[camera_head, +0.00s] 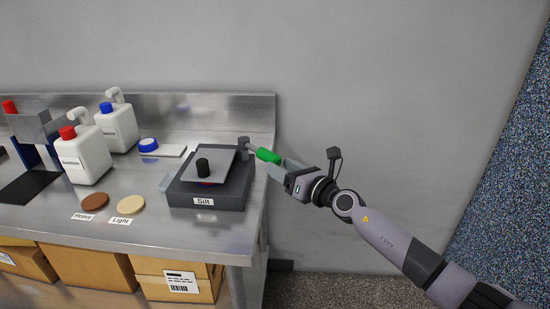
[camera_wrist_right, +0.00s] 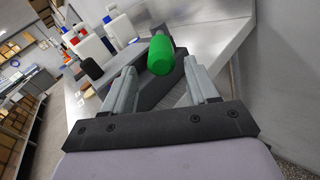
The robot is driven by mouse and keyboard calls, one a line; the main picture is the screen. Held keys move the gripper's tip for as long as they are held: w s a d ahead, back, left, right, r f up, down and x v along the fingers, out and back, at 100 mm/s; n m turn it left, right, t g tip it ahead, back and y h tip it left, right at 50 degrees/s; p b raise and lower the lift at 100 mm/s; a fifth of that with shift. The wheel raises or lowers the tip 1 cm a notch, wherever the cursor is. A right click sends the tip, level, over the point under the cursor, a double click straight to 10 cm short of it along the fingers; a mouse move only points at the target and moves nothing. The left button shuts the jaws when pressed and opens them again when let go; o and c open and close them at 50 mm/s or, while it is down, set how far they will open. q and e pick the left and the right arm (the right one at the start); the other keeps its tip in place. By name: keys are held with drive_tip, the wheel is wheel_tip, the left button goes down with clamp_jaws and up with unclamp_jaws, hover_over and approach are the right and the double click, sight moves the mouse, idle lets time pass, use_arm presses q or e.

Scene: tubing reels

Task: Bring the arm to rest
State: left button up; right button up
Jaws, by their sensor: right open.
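My right gripper (camera_head: 280,170) is open at the right end of the bench, beside the green handle (camera_head: 268,155) of the device labelled "Slit" (camera_head: 210,188). In the right wrist view the green handle (camera_wrist_right: 161,55) shows just beyond and between the two spread fingers of my right gripper (camera_wrist_right: 162,85). Clear space shows between the handle and each finger, so the gripper holds nothing. The device has a dark base, a tilted grey plate and a black knob (camera_head: 203,166). My left gripper is not in view.
On the metal bench (camera_head: 150,237) stand white bottles with red (camera_head: 85,155) and blue caps (camera_head: 118,125). A brown disc (camera_head: 95,202) and a cream disc (camera_head: 131,205) lie by "Heavy" and "Light" labels. Cardboard boxes (camera_head: 90,270) sit below. Right of the bench is open floor before a grey wall.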

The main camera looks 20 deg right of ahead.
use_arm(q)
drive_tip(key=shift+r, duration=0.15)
use_arm(e)
drive_tip(key=shift+s+d, duration=0.15)
drive_tip(key=shift+s, duration=0.3)
drive_tip(key=s+a+f+m+g+h, duration=0.1)
drive_tip(key=s+f+m+g, duration=0.1)
drive_tip(key=s+f+m, duration=0.6)
drive_tip(key=s+a+f+m+g+h, duration=0.1)
drive_tip(key=s+f+m+g+h, duration=0.1)
drive_tip(key=s+f+m, duration=0.6)
drive_tip(key=s+a+f+m+g+h, duration=0.1)
drive_tip(key=s+f+m, duration=0.7)
drive_tip(key=s+m, duration=1)
drive_tip(key=shift+s+f+m+g+h, duration=0.3)
drive_tip(key=shift+m+g+h, duration=0.25)
drive_tip(key=shift+m, duration=0.25)
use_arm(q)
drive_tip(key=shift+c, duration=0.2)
use_arm(e)
drive_tip(key=shift+w, duration=0.1)
